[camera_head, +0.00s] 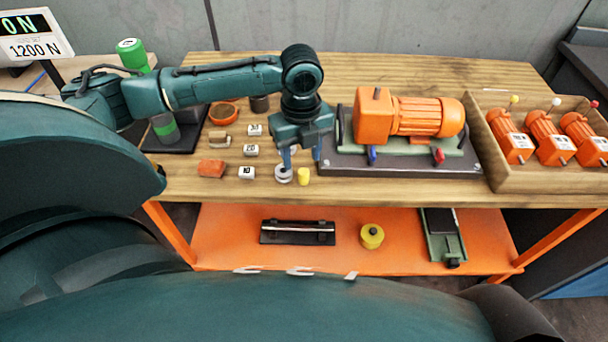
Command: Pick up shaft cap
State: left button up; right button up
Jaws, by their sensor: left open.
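A small yellow cylinder that looks like the shaft cap (303,177) stands upright near the front edge of the wooden table (400,192). My left gripper (301,163) points down just behind and above it, with its two blue fingers apart and nothing seen between them. The left finger comes down over a grey ring-shaped part (283,175) just left of the cap; I cannot tell if they touch. My right gripper is not in view.
An orange motor (425,117) sits on a dark base plate (400,169) right of the gripper. Several small labelled blocks (251,150) and an orange-red piece (211,168) lie to the left. A wooden crate (545,178) with orange motors stands at the right.

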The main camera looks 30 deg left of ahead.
aim_at(304, 172)
pick_arm(q)
jog(key=f, duration=0.5)
jog(key=shift+w+f, duration=0.15)
jog(key=shift+w, duration=0.2)
grip_shut()
